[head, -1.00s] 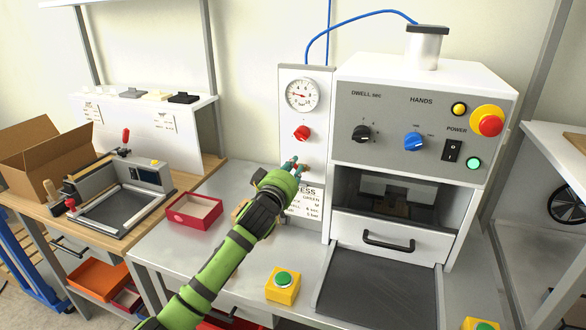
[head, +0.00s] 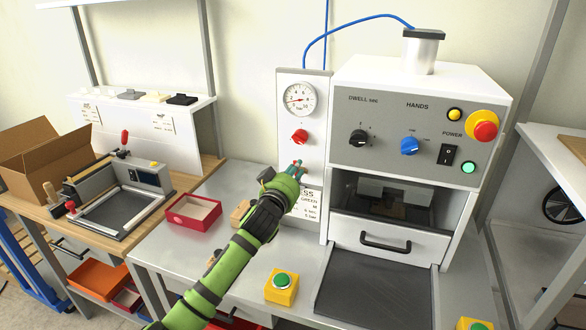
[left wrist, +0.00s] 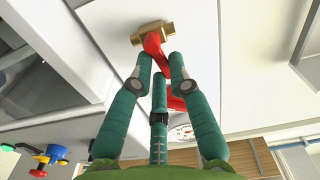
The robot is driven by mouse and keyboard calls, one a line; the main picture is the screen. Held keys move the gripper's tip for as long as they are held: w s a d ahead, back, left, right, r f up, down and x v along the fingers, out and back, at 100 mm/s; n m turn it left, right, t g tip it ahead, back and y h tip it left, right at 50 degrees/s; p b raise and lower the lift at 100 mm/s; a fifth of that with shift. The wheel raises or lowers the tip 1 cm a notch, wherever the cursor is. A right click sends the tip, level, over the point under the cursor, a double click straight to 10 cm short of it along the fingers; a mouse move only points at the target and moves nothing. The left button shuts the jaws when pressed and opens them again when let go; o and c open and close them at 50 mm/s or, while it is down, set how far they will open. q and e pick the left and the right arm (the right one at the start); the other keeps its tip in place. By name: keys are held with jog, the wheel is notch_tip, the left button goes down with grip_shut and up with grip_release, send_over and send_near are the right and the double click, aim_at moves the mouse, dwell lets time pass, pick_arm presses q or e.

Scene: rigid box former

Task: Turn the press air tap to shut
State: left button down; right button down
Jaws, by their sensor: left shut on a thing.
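The press air tap has a brass body (left wrist: 152,33) and a red lever (left wrist: 156,50) in the left wrist view, on the pale panel left of the press. My left gripper (left wrist: 160,60) is shut on the red lever, with its green fingers on either side of it. In the head view the left gripper (head: 298,169) hides most of the tap, so the lever's exact angle is unclear there. The pressure gauge (head: 299,99) and a red knob (head: 300,137) are above the tap on the same panel. My right gripper is not in view.
The press (head: 412,125) with its drawer handle (head: 386,242) stands right of the panel. A printed card (head: 306,208) is below the tap, partly covered by my gripper.

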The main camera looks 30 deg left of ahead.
pick_arm(q)
jog(key=shift+d+m, duration=0.2)
jog(key=shift+m, duration=0.8)
jog(key=c, duration=1.2)
grip_release()
jog(key=v, duration=1.2)
jog(key=shift+d, duration=0.1)
jog(key=shift+w, duration=0.1)
